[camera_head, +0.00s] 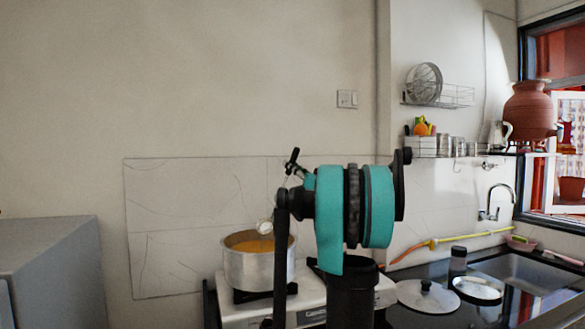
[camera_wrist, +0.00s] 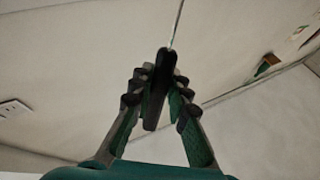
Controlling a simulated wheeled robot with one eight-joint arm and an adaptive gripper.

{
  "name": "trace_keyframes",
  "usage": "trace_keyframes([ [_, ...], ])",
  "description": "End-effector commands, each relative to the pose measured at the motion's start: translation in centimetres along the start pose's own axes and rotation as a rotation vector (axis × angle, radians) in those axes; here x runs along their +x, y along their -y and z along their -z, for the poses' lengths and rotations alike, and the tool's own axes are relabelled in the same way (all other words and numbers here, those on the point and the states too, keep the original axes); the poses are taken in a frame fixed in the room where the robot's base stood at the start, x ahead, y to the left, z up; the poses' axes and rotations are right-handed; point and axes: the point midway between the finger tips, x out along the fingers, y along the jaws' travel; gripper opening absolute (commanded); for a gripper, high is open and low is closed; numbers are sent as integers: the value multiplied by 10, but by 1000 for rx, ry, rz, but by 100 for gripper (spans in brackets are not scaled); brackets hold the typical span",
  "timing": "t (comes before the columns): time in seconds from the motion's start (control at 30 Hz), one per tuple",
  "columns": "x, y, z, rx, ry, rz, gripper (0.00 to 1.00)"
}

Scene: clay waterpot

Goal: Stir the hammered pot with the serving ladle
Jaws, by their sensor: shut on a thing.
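The hammered pot (camera_head: 246,270) is a silvery metal pot standing on the stove, with orange contents showing inside its rim. My gripper (camera_head: 298,170) is up and to the right of the pot in the head view, partly hidden by my arm. It is shut on the black handle of the serving ladle (camera_wrist: 154,95). In the wrist view my gripper (camera_wrist: 160,82) has its fingers on both sides of this handle, and a thin metal shaft runs up from it. The ladle's small pale bowl (camera_head: 264,227) shows at the pot's opening; whether it touches the contents I cannot tell.
The white stove (camera_head: 305,299) is partly hidden by my arm. A lid (camera_head: 427,297) lies on the dark counter at right, near a sink (camera_head: 530,272). A clay waterpot (camera_head: 530,111) stands on a shelf. A grey cabinet (camera_head: 50,262) is at left.

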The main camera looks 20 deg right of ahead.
Motion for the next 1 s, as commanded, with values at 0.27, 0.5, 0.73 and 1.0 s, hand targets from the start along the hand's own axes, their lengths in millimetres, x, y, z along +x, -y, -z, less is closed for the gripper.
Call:
trace_keyframes([
  [0.27, -4, 12, 1, -41, -15, 21, 0],
  [0.5, -7, 22, 3, -76, -29, 37, 0],
  [0.73, -10, 32, 4, -111, -43, 55, 0],
  [1.0, -14, 43, 5, -148, -56, 72, 0],
])
